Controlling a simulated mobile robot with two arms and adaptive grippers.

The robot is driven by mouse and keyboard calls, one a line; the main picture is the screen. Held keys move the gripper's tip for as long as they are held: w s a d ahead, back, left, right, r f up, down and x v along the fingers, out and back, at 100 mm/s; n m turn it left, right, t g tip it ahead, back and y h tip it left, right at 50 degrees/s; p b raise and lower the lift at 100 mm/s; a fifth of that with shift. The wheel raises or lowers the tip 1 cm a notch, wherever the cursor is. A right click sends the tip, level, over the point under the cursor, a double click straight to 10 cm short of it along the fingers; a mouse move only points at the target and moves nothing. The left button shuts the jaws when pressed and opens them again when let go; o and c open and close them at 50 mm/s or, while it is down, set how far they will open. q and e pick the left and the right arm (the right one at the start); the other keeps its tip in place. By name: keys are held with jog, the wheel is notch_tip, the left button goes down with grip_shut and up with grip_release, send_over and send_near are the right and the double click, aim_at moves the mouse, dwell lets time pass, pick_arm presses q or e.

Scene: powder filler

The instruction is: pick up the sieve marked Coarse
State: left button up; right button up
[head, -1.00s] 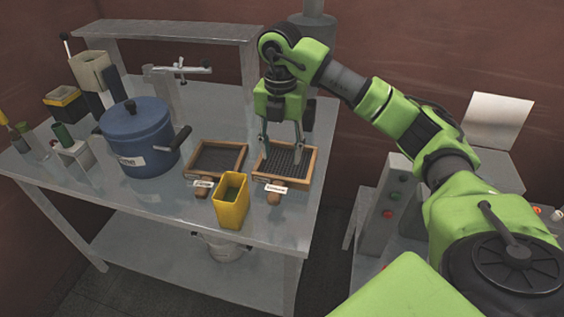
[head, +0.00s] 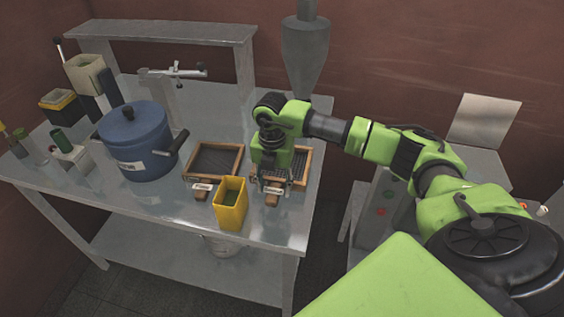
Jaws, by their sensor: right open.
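Two wooden-framed sieves with dark mesh and short handles lie side by side on the metal table. The left sieve (head: 214,160) is in full view, with a white tag at its handle. The right sieve (head: 299,172) is partly hidden by my right gripper and also has a white tag at its handle. The lettering on both tags is too small to read for sure. My right gripper (head: 271,184) points down, open, over the handle end of the right sieve; whether it touches the handle I cannot tell. My left gripper is out of view.
A yellow open container (head: 231,204) stands close in front of the sieves, near the table's front edge. A blue lidded pot (head: 135,143) stands to the left. A grey funnel-shaped hopper (head: 306,55) is behind the arm.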

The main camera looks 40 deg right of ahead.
jog(key=shift+f, duration=0.65)
grip_shut()
jog(key=shift+r, duration=0.15)
